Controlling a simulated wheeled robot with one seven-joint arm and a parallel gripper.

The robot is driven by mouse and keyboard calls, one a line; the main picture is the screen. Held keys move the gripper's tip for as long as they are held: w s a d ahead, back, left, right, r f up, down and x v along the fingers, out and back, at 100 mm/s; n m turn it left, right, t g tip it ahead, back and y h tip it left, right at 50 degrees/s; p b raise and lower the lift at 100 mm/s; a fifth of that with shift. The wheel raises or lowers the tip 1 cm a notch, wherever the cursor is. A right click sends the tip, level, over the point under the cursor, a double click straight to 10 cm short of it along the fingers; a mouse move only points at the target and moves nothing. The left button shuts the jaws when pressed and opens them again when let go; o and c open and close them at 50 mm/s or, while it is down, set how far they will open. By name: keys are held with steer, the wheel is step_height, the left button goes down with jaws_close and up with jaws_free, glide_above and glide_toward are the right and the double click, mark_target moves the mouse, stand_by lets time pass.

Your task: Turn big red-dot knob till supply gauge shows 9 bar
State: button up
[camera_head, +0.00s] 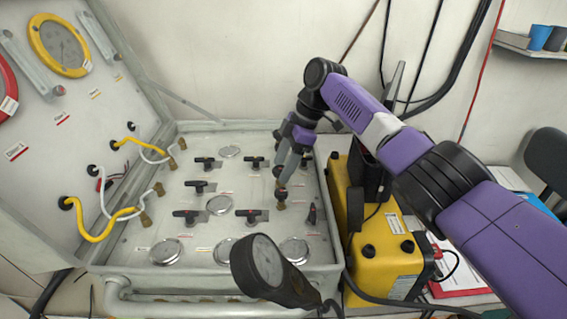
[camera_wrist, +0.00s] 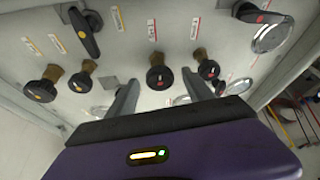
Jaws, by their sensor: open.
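In the wrist view a larger black knob with a red dot (camera_wrist: 160,77) sits on a brass stem on the grey panel. My gripper (camera_wrist: 159,86) is open, its two fingers reaching toward the panel on either side of this knob; I cannot tell whether they touch it. In the head view my gripper (camera_head: 283,178) points down at the panel's right-centre, partly covering the knob there. A yellow-rimmed gauge (camera_head: 60,46) is on the raised lid and a red-rimmed one (camera_head: 5,92) is cut by the left edge. Their readings, and which is the supply gauge, are not legible.
A smaller red-dot knob (camera_wrist: 208,70) is close to the right finger. Two yellow-dot knobs (camera_wrist: 42,90) are at left. Black lever valves (camera_head: 187,214) spread over the panel. A black gauge (camera_head: 268,262) stands at the front edge, and a yellow case (camera_head: 385,255) at right.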

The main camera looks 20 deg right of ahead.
jaws_close()
steer(key=shift+p, duration=0.4)
